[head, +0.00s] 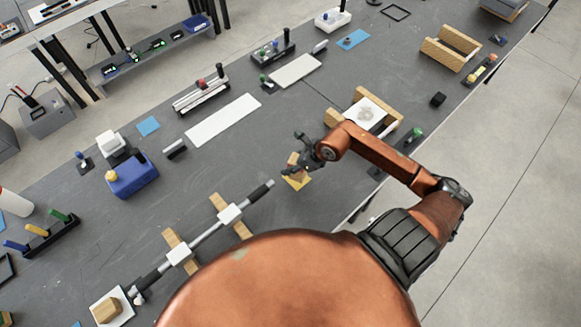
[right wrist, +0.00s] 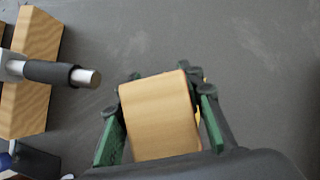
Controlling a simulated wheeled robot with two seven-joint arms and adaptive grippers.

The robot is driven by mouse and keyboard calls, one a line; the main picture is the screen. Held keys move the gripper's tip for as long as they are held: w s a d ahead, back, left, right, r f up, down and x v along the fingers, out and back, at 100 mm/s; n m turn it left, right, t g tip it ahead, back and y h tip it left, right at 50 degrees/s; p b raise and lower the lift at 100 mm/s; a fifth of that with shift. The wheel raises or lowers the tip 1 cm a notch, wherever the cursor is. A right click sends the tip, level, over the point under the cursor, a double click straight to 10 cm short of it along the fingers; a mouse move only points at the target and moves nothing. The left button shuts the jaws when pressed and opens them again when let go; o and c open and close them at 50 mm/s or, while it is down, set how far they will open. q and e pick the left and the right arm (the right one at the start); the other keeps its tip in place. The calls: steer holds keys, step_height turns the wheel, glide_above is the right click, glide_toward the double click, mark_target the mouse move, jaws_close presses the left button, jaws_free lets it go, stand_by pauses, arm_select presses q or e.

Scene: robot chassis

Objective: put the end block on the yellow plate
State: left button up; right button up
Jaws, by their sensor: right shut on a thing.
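My right gripper (head: 303,158) is shut on a light wooden block, the end block (head: 293,159), above the dark table. In the right wrist view the end block (right wrist: 160,115) sits between the two green-padded fingers (right wrist: 158,120) and looks slightly tilted. The yellow plate (head: 297,183) lies on the table just below the gripper and block in the head view. In the right wrist view only a thin yellow sliver shows beside the block; the rest is hidden. I cannot tell whether the block touches the plate. My left gripper is not in view.
A metal rod (head: 207,236) with black ends lies across wooden supports to the left. A wooden cradle with a white piece (head: 368,113) stands behind my right arm. Another wooden block (head: 108,309) sits on a white plate at lower left.

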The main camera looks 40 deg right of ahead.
steer(key=shift+w+d+f, duration=0.3)
steer(key=shift+w+f, duration=0.15)
steer(key=shift+f, duration=0.2)
steer(key=shift+w+d+f, duration=0.3)
steer(key=shift+w+f, duration=0.1)
steer(key=shift+f, duration=1.65)
steer(key=o, duration=1.3)
steer(key=v, duration=1.2)
